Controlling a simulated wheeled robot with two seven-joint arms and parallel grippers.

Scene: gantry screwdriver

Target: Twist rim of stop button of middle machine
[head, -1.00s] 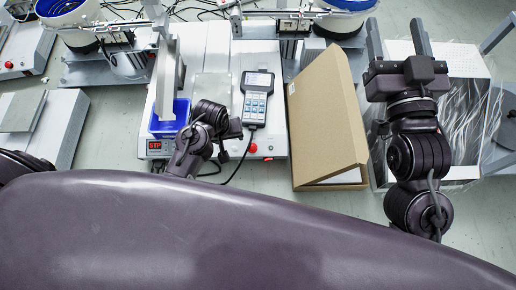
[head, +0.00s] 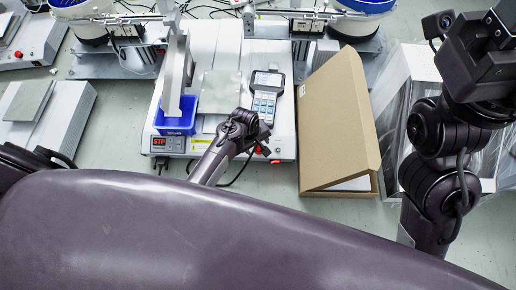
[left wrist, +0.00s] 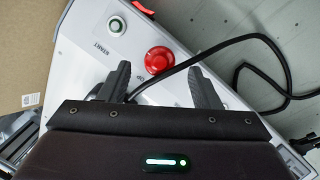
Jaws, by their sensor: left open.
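The middle machine (head: 225,60) is a white box with a screen unit and a blue bin on top. In the head view, the left gripper (head: 262,134) is over the machine's front right corner and partly hides the button. My right gripper (head: 490,75) is at the upper right, its fingers largely cut off.
A cardboard box (head: 338,125) stands just right of the machine. A blue bin (head: 177,117) and a handheld keypad (head: 265,95) are on the machine. A black cable (left wrist: 265,45) runs close past the button and right finger. Another machine (head: 45,120) stands at the left.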

